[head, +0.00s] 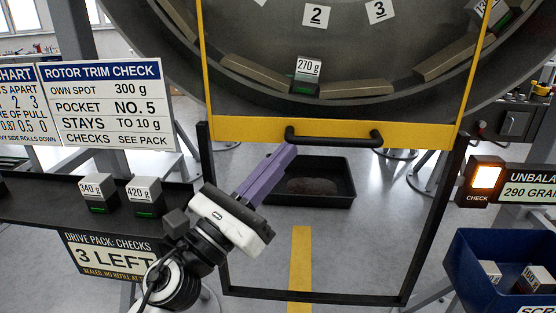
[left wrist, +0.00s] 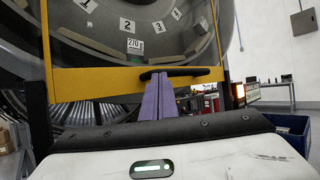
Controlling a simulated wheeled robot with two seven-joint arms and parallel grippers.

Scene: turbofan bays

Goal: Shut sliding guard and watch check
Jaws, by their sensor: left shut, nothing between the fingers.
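The sliding guard is a clear panel with a yellow frame; its yellow bottom bar (head: 236,130) crosses the front of the rotor drum (head: 400,60). A black handle (head: 334,138) is fixed on that bar, and the handle also shows in the left wrist view (left wrist: 190,72). My left gripper (head: 289,150) has purple fingers that are shut and empty, with tips at the handle's left end; I cannot tell whether they touch it. The check lamp (head: 487,177) glows orange beside a sign (head: 530,190) reading "UNBALANCE 290 GRAM". My right gripper is out of view.
Black guard rails (head: 206,170) run down to a crossbar near the floor. A black tray (head: 335,195) lies behind them. Weights marked 340 g (head: 95,193) and 420 g (head: 146,195) stand on the left shelf. A blue bin (head: 480,275) holds weights at right.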

